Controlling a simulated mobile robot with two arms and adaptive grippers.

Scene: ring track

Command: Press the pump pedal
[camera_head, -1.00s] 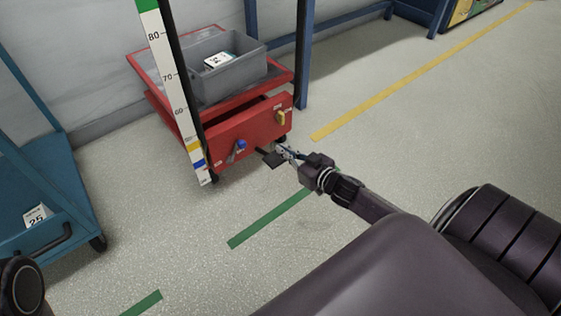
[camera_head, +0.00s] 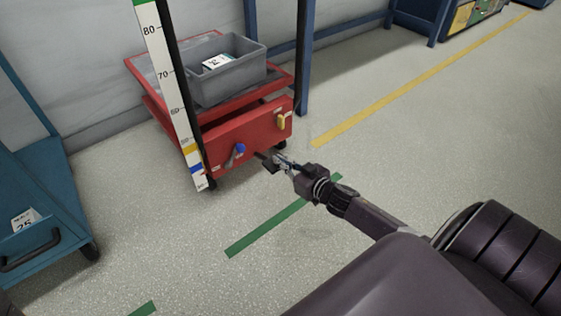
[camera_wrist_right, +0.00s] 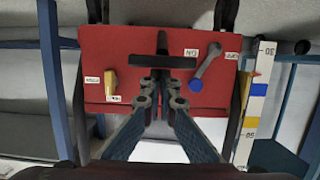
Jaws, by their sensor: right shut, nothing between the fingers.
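The pump pedal (camera_head: 267,162) is a dark bar with a flat pad sticking out from the low front of a red lift cart (camera_head: 225,140). In the right wrist view the pedal shows as a black T shape (camera_wrist_right: 162,62) against the red panel, just beyond the fingers. My right gripper (camera_head: 279,162) is shut and empty, with its fingertips at the pedal. In the right wrist view the fingertips (camera_wrist_right: 162,84) overlap the pedal's stem; I cannot tell whether they touch it. My left gripper is out of view.
The cart's panel bears a blue-knobbed lever (camera_head: 238,150) and a yellow handle (camera_head: 281,120). A grey bin (camera_head: 232,85) stands on its platform. A marked height scale (camera_head: 172,90) rises at its left. A teal cart (camera_head: 40,180) stands left. The floor at right is clear.

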